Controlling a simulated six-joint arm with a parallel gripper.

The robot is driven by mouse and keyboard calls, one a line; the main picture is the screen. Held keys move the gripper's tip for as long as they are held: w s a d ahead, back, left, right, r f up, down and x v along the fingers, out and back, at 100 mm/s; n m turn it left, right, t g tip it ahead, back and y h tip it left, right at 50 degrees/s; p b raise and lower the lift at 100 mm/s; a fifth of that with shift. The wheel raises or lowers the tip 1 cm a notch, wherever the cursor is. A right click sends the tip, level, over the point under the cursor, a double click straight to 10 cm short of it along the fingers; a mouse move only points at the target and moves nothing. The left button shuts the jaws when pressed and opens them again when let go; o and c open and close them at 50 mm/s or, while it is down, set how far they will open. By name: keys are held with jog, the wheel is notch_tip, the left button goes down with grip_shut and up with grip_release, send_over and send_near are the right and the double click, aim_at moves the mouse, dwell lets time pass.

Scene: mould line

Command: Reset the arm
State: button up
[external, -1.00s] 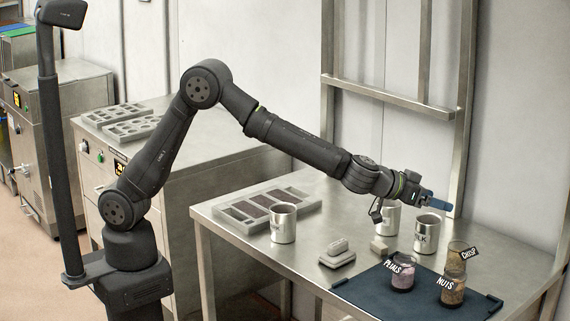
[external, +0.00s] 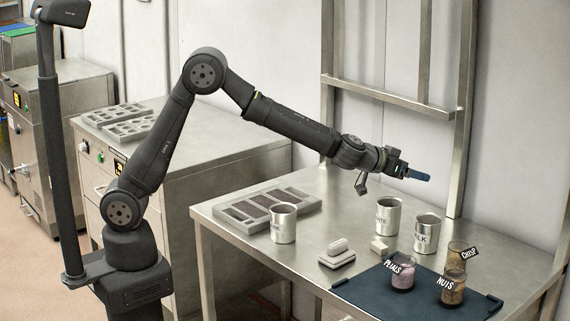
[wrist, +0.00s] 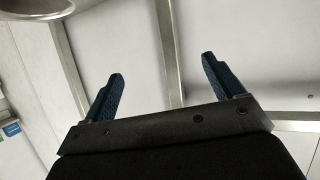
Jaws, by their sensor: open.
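My gripper (external: 420,176) is raised above the back of the steel table, with its blue fingers pointing right. In the wrist view its two blue fingers (wrist: 158,82) stand wide apart with nothing between them. The gripper is above the metal cups and touches none of them.
On the table (external: 232,240) stand several metal cups, one at left (external: 283,226) and one at right (external: 426,236). A mould tray (external: 268,208) lies at left. A steel frame (external: 390,97) stands behind.

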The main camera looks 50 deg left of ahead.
jog(key=w+a, duration=0.2)
jog(key=a, duration=0.3)
jog(key=shift+w+a+f+y, duration=0.2)
jog(key=shift+a+f+y, duration=0.1)
jog(key=shift+a+y, duration=0.1)
jog(key=o, duration=0.3)
jog(key=s+f+n+y, duration=0.1)
jog(key=s+f, duration=0.2)
jog(key=s, duration=1.1)
jog(key=s+f+n+y, duration=0.1)
jog(key=s+f, duration=0.2)
jog(key=s, duration=1)
jog(key=shift+t, duration=0.4)
jog(key=x, duration=0.9)
jog(key=shift+w+d, duration=0.15)
jog(key=shift+w, duration=0.05)
